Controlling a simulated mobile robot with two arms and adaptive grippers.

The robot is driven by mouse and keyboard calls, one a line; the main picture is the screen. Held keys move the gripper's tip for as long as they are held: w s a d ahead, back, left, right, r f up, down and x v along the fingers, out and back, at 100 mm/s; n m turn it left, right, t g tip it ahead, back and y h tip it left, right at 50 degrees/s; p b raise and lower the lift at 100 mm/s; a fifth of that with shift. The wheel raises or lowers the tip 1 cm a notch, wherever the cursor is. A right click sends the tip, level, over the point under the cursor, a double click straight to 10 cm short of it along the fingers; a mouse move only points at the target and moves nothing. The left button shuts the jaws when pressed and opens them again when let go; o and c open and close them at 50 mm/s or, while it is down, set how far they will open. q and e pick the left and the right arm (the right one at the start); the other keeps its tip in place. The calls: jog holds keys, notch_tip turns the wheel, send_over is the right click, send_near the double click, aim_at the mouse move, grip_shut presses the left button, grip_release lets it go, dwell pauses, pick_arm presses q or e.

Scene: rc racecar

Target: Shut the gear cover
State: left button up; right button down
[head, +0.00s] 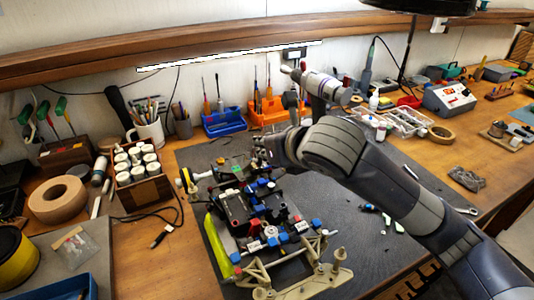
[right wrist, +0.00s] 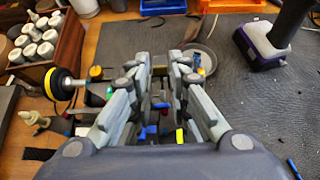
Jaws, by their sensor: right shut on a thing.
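The RC car chassis (head: 262,225) lies on the dark mat, with blue, red and white parts and a yellow-green strip along its left side. My right gripper (head: 262,150) comes in from the right and is low over the far end of the car. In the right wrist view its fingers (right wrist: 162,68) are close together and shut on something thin. A round grey part, which looks like the gear cover (right wrist: 203,52), shows at the fingertips. The grip itself is mostly hidden, and in the head view my gripper hides the cover. My left gripper is not in view.
A grey tool with a purple band (head: 325,86) stands behind my right arm. A wooden box of white bottles (head: 137,172) stands left of the mat (head: 365,235). Blue (head: 223,123) and orange (head: 268,112) tool holders stand behind. The mat right of the car is mostly clear.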

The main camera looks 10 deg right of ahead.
dwell(0.4)
jog(key=c, duration=1.6)
grip_release()
jog(key=shift+s, duration=0.1)
jog(key=v, duration=1.2)
jog(key=shift+o, duration=0.6)
jog(key=shift+f, duration=0.1)
